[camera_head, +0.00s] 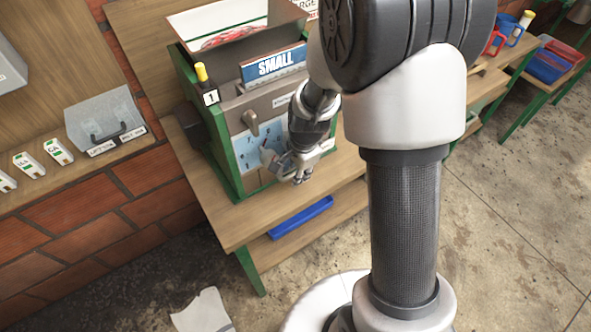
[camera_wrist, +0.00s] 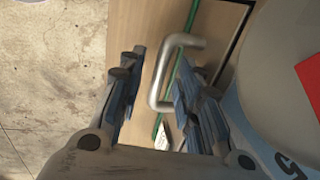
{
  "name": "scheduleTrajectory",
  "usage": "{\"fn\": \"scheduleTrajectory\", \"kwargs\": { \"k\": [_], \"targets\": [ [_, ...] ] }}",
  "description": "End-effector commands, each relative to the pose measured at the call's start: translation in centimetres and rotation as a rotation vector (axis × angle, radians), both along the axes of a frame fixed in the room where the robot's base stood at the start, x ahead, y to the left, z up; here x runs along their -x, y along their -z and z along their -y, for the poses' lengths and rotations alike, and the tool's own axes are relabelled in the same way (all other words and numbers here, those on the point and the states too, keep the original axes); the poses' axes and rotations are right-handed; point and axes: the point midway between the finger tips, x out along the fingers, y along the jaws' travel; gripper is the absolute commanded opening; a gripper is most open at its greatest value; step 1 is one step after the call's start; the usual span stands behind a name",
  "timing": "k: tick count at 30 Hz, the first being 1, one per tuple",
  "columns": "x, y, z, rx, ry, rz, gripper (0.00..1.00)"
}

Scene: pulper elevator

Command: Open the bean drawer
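In the wrist view a bent metal bar handle (camera_wrist: 160,72) shows between the two fingers of my gripper (camera_wrist: 152,72), nearer the right finger, which partly overlaps it. The fingers stand apart, and I see no clear contact with the bar. In the head view my gripper (camera_head: 285,167) is at the lower front of the green-framed machine (camera_head: 222,152) with the "SMALL" sign, below its numbered dial (camera_head: 246,148). My gripper hides part of that lower front. The outline of the bean drawer itself is not clear in either view.
The machine stands on a wooden bench (camera_head: 225,225), with a blue tray (camera_head: 300,217) on the shelf below. A grey knob (camera_head: 251,123) sticks out above the dial. A yellow-topped lever (camera_head: 202,76) stands at its left. A white sheet (camera_head: 202,312) lies on the floor.

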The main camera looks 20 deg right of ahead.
Motion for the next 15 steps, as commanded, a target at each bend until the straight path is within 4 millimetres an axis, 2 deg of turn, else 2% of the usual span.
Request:
{"fn": "scheduleTrajectory", "kwargs": {
  "k": [2,15],
  "targets": [
    [0.0,-0.02,0.0,0.0,0.0,0.0,0.31],
    [0.02,-0.03,0.01,0.0,0.0,-0.001,0.01]
  ]
}}
